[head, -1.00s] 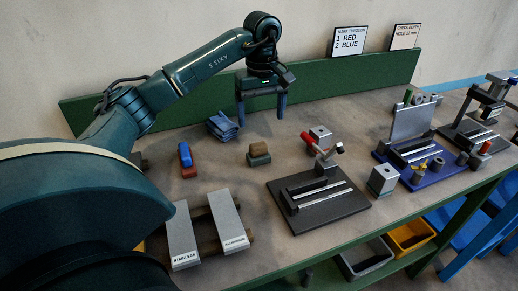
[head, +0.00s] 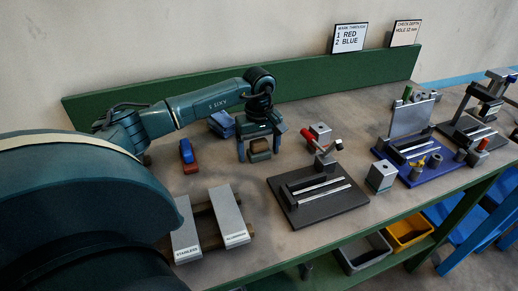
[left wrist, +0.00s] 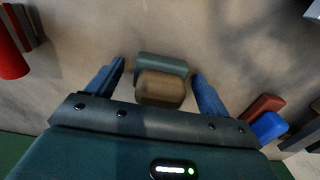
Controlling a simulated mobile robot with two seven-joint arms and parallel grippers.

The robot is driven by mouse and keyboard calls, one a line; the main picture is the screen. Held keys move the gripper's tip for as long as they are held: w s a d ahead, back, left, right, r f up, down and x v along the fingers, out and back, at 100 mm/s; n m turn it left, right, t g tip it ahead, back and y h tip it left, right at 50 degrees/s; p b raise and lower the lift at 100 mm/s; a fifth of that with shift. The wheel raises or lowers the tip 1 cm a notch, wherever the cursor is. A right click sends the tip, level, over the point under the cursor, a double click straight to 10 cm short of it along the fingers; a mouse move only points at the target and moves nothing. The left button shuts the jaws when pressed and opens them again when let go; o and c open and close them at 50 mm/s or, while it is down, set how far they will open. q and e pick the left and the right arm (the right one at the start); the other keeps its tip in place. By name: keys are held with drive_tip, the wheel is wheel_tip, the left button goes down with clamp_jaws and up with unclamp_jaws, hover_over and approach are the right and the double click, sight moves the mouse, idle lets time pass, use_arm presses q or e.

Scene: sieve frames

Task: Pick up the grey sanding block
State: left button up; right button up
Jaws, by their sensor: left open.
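A grey-green block (head: 260,157) sits on the bench, and a brown block (head: 260,145) is against it, overlapping it in view; I cannot tell whether it is stacked on it or behind it. The left wrist view shows the grey-green block (left wrist: 162,66) beyond the brown one (left wrist: 160,90). My left gripper (head: 259,148) points down, open, with one blue finger on each side of the pair. In the left wrist view (left wrist: 158,70) gaps show between both fingers and the blocks. My right gripper is not in view.
A black fixture with a red-handled clamp (head: 318,205) stands close on the right. Two labelled grey plates (head: 227,216) lie in front. A green back board (head: 330,84) runs behind.

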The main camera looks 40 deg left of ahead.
sight(259, 141)
use_arm(q)
drive_tip(key=shift+c, duration=0.2)
drive_tip(key=c, duration=1.1)
drive_tip(key=shift+r, duration=0.1)
wheel_tip(259, 141, up, 10)
drive_tip(key=shift+f+b, duration=0.1)
drive_tip(key=shift+b, duration=0.25)
drive_tip(key=o, duration=0.5)
drive_tip(key=shift+c, duration=1.6)
